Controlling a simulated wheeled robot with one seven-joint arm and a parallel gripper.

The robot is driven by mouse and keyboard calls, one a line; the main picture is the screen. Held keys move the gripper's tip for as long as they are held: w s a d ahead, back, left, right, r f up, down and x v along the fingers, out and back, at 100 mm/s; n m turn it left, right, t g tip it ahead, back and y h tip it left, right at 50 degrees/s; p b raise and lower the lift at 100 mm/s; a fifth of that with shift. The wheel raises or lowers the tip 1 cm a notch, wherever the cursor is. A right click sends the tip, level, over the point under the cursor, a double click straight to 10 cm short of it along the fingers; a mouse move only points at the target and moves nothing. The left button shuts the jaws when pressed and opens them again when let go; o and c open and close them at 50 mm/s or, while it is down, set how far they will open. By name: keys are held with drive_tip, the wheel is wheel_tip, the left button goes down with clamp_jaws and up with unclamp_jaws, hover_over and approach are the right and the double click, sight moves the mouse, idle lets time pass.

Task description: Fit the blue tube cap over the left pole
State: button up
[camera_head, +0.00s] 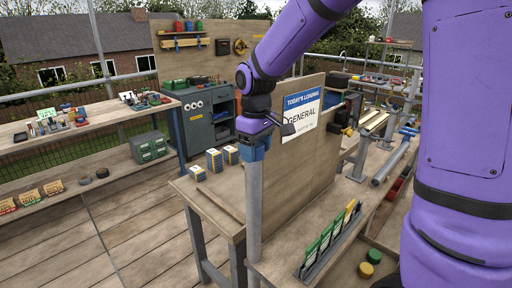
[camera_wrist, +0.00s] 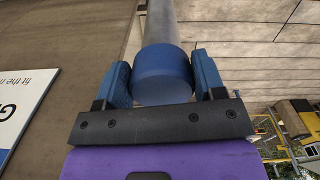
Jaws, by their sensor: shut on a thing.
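The blue tube cap (camera_wrist: 163,75) is a short round cylinder between the two blue fingers of my gripper (camera_wrist: 162,68). My gripper (camera_head: 253,152) is shut on the cap at the top of the left pole (camera_head: 254,205). The grey pole (camera_wrist: 161,24) also shows in the wrist view, running away directly behind the cap and roughly in line with it. The cap's lower rim seems to meet the pole, but I cannot tell how far it sits over it. In the head view the cap is mostly hidden among the blue fingers.
A wooden panel with a "General" sign (camera_head: 302,112) stands close right of the pole. A wooden workbench (camera_head: 215,200) bears small blue and yellow boxes (camera_head: 214,160). A rack of green cards (camera_head: 328,240) and yellow and green round caps (camera_head: 373,256) lie in front right.

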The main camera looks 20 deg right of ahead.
drive_tip(key=o, duration=1)
drive_tip(key=shift+c, duration=0.2)
wheel_tip(320, 180, up, 10)
drive_tip(key=shift+r, duration=0.4)
drive_tip(key=s+d+m+t, duration=0.2)
drive_tip(key=s+d+m, duration=0.1)
drive_tip(key=s, duration=0.9)
drive_tip(key=s+d+r+m+t, duration=0.1)
drive_tip(key=s+d+m+t, duration=0.2)
drive_tip(key=s, duration=0.9)
drive_tip(key=shift+s+d, duration=0.15)
drive_tip(key=shift+d, duration=0.1)
